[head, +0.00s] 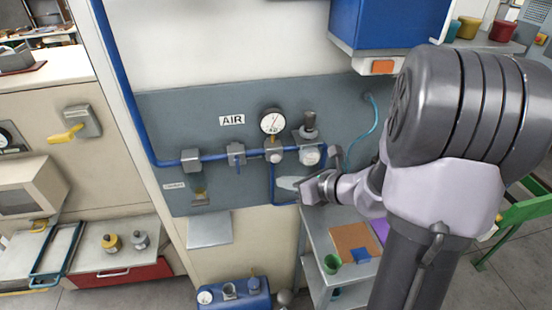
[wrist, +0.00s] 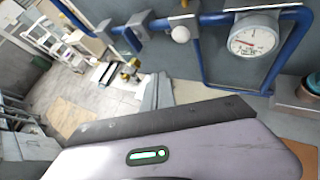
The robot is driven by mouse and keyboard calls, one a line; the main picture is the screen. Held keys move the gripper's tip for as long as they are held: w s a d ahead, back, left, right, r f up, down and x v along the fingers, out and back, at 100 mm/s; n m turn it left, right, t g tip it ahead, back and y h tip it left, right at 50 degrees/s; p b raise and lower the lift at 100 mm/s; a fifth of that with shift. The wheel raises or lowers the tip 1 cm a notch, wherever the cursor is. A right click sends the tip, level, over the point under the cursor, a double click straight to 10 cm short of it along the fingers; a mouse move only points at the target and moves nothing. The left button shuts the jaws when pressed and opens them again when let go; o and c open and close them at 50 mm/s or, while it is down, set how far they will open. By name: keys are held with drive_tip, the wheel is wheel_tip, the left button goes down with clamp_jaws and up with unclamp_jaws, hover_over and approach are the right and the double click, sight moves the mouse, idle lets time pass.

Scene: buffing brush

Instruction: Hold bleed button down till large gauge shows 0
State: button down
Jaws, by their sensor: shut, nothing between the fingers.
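The large gauge (head: 271,121) is a round white dial above the blue pipe in the head view. Its needle leans up and right, off to one side; the numbers are too small to read. Below it a pale round knob (head: 274,156), which looks like the bleed button, sits on a grey block; it also shows in the wrist view (wrist: 181,33). My gripper (head: 302,188) is shut and empty, below and right of the knob and apart from it. In the wrist view my gripper (wrist: 165,120) fills the bottom; the large gauge is out of that view.
A smaller gauge (head: 310,155) on the regulator is right of the knob, and shows in the wrist view (wrist: 253,36). A blue pipe loop (wrist: 203,62) hangs below. A grey shelf cart (head: 318,245) stands under my gripper. A blue box (head: 388,22) overhangs the panel.

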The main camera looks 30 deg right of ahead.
sight(275, 158)
drive_tip(key=shift+w+d+p, duration=0.1)
drive_tip(key=shift+w+d, duration=0.15)
drive_tip(key=shift+w, duration=0.65)
drive_tip(key=shift+w+d+p, duration=0.15)
drive_tip(key=shift+w+d, duration=0.1)
drive_tip(key=shift+w, duration=0.65)
drive_tip(key=shift+w+d+p, duration=0.1)
drive_tip(key=shift+w+d, duration=0.15)
drive_tip(key=shift+w, duration=0.65)
drive_tip(key=shift+w, duration=0.1)
drive_tip(key=shift+w+d, duration=0.1)
drive_tip(key=shift+w, duration=0.2)
drive_tip(key=shift+w+d, duration=0.15)
drive_tip(key=shift+w, duration=0.35)
idle(1.2)
drive_tip(key=shift+s, duration=0.1)
idle(2.7)
drive_tip(key=shift+s+a, duration=0.25)
drive_tip(key=shift+s, duration=0.55)
